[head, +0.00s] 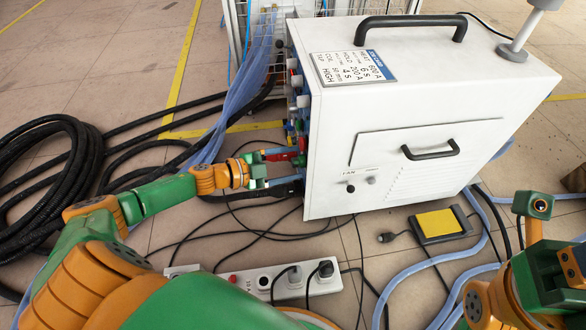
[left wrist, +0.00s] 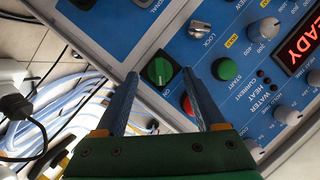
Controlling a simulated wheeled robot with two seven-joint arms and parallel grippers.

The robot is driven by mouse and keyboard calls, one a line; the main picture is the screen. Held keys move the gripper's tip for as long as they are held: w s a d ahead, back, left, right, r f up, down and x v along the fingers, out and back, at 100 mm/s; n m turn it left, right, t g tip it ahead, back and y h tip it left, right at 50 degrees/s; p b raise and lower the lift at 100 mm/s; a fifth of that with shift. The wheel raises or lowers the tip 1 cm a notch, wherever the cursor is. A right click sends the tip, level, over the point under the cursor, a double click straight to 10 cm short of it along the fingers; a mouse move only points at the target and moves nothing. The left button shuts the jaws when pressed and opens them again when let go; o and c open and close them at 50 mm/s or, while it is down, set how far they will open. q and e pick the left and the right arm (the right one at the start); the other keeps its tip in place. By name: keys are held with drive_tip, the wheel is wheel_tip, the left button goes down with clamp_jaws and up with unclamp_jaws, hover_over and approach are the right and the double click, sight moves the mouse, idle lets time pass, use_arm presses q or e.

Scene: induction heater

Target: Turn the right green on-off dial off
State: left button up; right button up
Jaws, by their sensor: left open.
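The green on-off dial (left wrist: 160,71) sits on a black square plate on the blue control panel in the left wrist view, with an "ON" label by it. Its raised grip runs roughly up and down in the picture. My left gripper (left wrist: 163,78) is open, its two blue fingers spread to either side of the dial, with nothing held between them. I cannot tell whether the fingertips touch the panel. In the head view my left gripper (head: 280,168) is at the left side face of the white heater cabinet (head: 400,120); the dial cannot be made out there.
A red button (left wrist: 189,105) and a green start button (left wrist: 225,69) lie close to the right finger. A silver lock knob (left wrist: 200,30) is above. Black hoses (head: 50,160), a power strip (head: 280,281) and a yellow-topped pedal (head: 438,223) lie on the floor.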

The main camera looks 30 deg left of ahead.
use_arm(q)
drive_tip(key=shift+w+d+f, duration=0.1)
drive_tip(key=shift+w+d, duration=0.1)
drive_tip(key=shift+w, duration=0.05)
clamp_jaws()
